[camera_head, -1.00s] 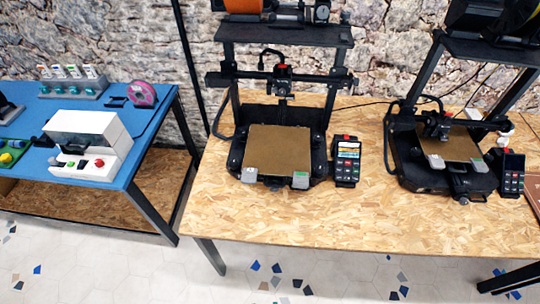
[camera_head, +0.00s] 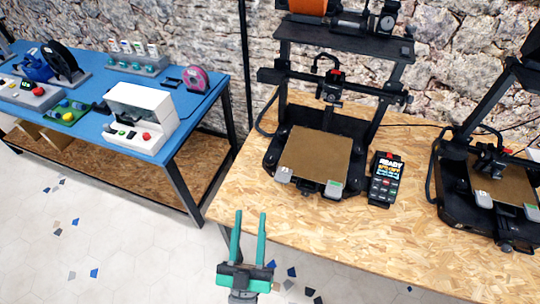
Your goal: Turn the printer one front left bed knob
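The left printer (camera_head: 345,127) stands on the wooden table, with a brown square bed (camera_head: 314,156) low at its front. A grey clip or tag (camera_head: 284,174) sits at the bed's front left corner, and another with a green mark (camera_head: 332,188) at the front right. The front left bed knob cannot be made out under the bed edge. My gripper (camera_head: 249,222) is in front of the table's front left edge, below and left of the bed, apart from the printer. Its two teal fingers are spread, with nothing between them.
A handheld control box (camera_head: 386,178) with a lit screen stands right of the left printer. A second printer (camera_head: 490,190) stands at the right. The wooden table's front strip (camera_head: 390,242) is bare. A blue table (camera_head: 188,124) with a white machine (camera_head: 141,117) stands at the left.

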